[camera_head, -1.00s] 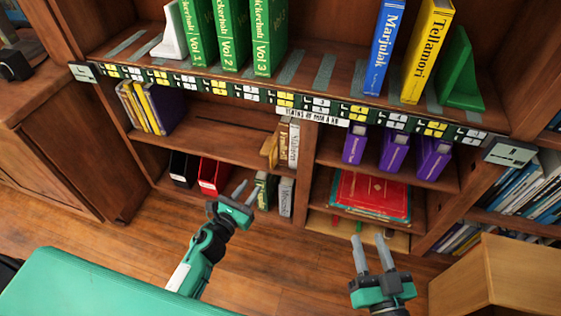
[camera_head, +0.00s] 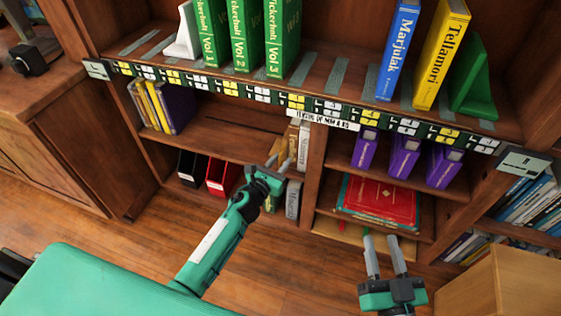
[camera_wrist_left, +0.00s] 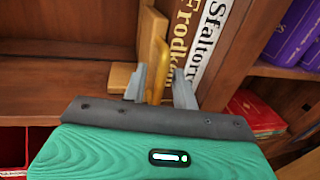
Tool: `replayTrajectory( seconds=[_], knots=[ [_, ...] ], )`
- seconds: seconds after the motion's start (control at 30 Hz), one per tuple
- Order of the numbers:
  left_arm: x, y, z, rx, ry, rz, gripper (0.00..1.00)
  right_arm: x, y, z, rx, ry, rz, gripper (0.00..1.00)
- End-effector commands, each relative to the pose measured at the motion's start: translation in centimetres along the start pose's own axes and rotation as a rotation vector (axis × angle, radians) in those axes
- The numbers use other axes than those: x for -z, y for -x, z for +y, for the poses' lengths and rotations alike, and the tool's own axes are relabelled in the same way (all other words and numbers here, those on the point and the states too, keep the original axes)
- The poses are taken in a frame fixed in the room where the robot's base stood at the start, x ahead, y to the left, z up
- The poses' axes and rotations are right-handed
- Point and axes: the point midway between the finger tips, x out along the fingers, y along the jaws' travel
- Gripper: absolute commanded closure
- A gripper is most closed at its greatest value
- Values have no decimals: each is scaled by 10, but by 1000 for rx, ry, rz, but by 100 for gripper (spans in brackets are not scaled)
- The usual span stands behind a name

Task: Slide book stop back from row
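A light wooden book stop (camera_wrist_left: 152,38) stands upright on a lower shelf, against the left end of a short row of books. The row includes a brown book (camera_wrist_left: 184,45) and a white book (camera_wrist_left: 208,40). My left gripper (camera_head: 279,165) is open in front of that compartment. In the left wrist view its fingers (camera_wrist_left: 159,88) point at the stop, one on each side of its near edge; contact cannot be told. In the head view the gripper partly hides the stop. My right gripper (camera_head: 384,248) is open and empty, low in front of the bookcase.
A white bookend (camera_head: 185,35) and a green bookend (camera_head: 473,85) stand on the top shelf with books. A vertical divider (camera_head: 314,165) is right of the row. Shelf space left of the stop is clear.

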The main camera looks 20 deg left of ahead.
Motion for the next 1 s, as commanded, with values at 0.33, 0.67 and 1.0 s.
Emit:
replayTrajectory(
  seconds=[0.33, 0.67, 1.0],
  knots=[
    [0, -5, 0, 0, 1, 0, 72, 8, -6, 3, -1, 9, 29, 64],
    [0, -5, 0, 0, 1, 0, 100, 6, -4, 2, -1, 7, 24, 64],
    [1, 0, 23, -1, -4, 0, 100, 7, -1, 2, -3, 5, 49, 64]
  ],
)
